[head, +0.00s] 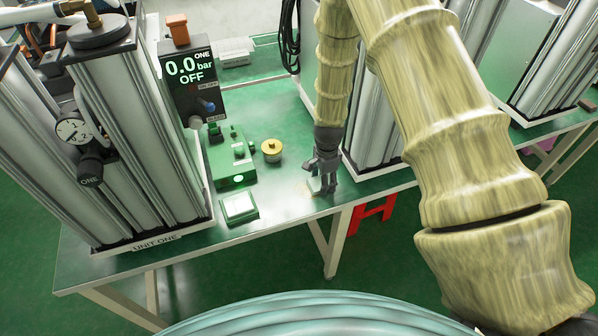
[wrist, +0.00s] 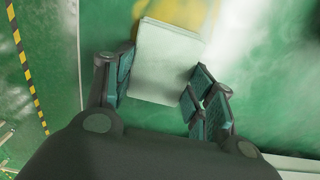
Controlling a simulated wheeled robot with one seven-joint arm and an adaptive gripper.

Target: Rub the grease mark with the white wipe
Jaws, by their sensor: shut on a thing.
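The white wipe (wrist: 165,62) is a pale folded rectangle between the fingers of my gripper (wrist: 160,88) in the wrist view. My gripper is shut on it, and the wipe's far part extends beyond the fingertips. A tan, yellowish patch that looks like the grease mark (wrist: 188,10) shows at the top of the wrist view, right at the wipe's far edge and partly hidden by it. I cannot tell whether the wipe touches the surface. In the head view my gripper (head: 322,182) points down, low over the green bench near its front edge.
The green bench (head: 280,205) has a brass round piece (head: 272,150), a green box (head: 232,165) and a white-topped square item (head: 240,207) left of my gripper. Metal columns of unit one (head: 130,150) stand further left; more columns (head: 375,145) stand close right of my gripper.

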